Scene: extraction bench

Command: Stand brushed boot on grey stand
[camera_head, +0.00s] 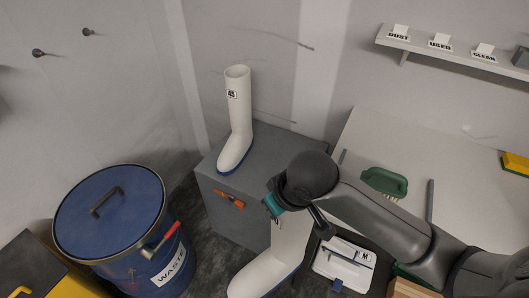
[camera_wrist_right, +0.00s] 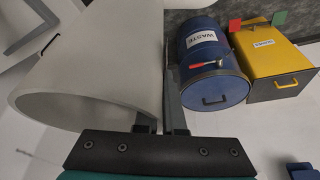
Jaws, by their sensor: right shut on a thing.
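A white boot with a blue sole and a "45" label (camera_head: 236,122) stands upright on the grey stand (camera_head: 210,168). A second white boot with a blue sole (camera_head: 262,270) is in front of the stand, toe to the lower left. My right gripper (camera_head: 273,212) is shut on the upper shaft of this second boot. In the right wrist view the shaft (camera_wrist_right: 90,65) fills the left side, with its rim at the fingers (camera_wrist_right: 162,118). Its top in the head view is partly hidden by my gripper. My left gripper is not in view.
A blue waste drum (camera_head: 112,212) with a red-handled tool stands left of the stand, beside a yellow bin (camera_head: 40,270). The stand's top has bare room right of the standing boot.

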